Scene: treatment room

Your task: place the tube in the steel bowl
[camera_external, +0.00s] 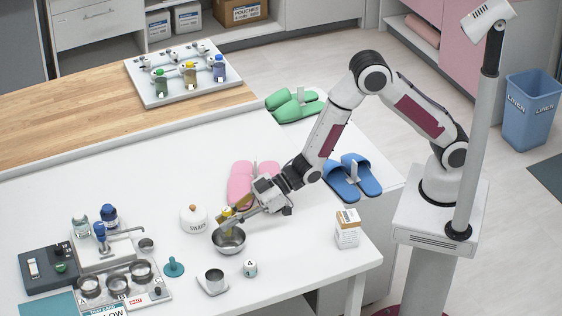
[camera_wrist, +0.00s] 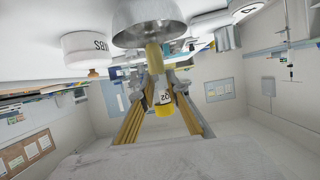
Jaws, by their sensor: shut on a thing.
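The steel bowl (camera_external: 229,240) sits on the white table, and it also shows at the top of the wrist view (camera_wrist: 148,28). My gripper (camera_external: 233,213) reaches in from the right, with its fingertips just above the bowl. It is shut on the tube (camera_external: 227,214), which has a yellow end. In the wrist view the tube (camera_wrist: 162,94) stands between my fingers (camera_wrist: 156,82), and its far end overlaps the bowl's rim. I cannot tell whether that end is inside the bowl or above it.
A white lidded jar (camera_external: 194,219) stands close left of the bowl. A metal cup (camera_external: 214,280) and a small numbered block (camera_external: 250,268) stand in front. Pink slippers (camera_external: 241,180) lie behind, and a small carton (camera_external: 347,229) stands to the right.

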